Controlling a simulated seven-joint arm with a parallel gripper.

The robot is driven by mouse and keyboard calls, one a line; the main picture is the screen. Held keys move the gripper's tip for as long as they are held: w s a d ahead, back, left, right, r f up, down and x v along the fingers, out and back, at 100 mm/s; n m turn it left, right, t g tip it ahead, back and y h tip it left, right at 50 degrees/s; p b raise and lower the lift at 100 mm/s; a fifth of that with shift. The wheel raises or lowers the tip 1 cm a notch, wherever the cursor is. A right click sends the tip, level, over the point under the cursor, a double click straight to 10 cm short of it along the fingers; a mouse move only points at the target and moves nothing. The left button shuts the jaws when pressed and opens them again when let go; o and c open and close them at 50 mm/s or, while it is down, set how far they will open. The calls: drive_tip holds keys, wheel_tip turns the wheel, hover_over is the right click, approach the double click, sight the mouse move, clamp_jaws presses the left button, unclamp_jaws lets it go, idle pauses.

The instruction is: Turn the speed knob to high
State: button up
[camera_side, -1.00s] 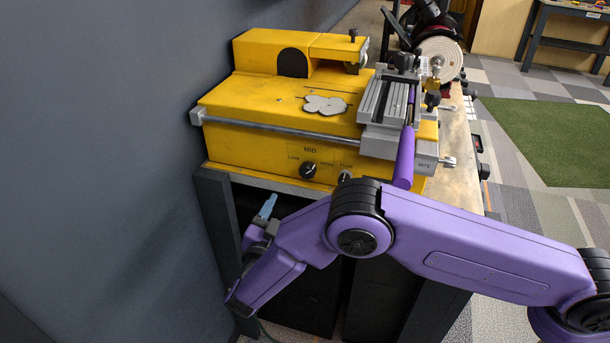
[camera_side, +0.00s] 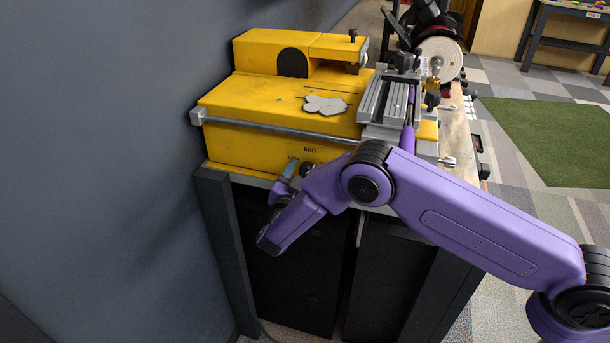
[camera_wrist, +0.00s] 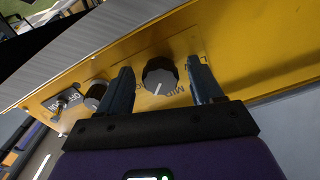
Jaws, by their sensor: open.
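The speed knob (camera_wrist: 160,76) is a dark round dial on the front panel of the yellow machine (camera_side: 270,110). In the wrist view its white pointer line points toward the word MID. In the side view the knob (camera_side: 306,170) is partly hidden by my arm. My gripper (camera_wrist: 160,68) is open, with one bluish finger on each side of the knob and visible gaps between them. In the side view my gripper (camera_side: 288,170) is just in front of the panel at the knob's height. I cannot tell whether the fingertips reach around the knob.
A second, smaller dark knob (camera_wrist: 96,92) sits left of my left finger in the wrist view. A toggle switch (camera_wrist: 62,102) marked ON and OFF is farther left. A grey rail (camera_side: 280,132) runs along the machine's front edge. The blue-grey wall (camera_side: 90,130) is at the left.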

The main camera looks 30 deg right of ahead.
drive_tip(key=c, duration=1.1)
drive_tip(key=shift+o, duration=0.2)
drive_tip(key=shift+m, duration=1.5)
drive_tip(key=o, duration=1.1)
drive_tip(key=shift+c, duration=0.2)
drive_tip(key=shift+a, duration=0.1)
drive_tip(key=v, duration=1.7)
drive_tip(key=shift+s, duration=0.2)
drive_tip(key=shift+a+r, duration=0.1)
drive_tip(key=shift+r, duration=0.05)
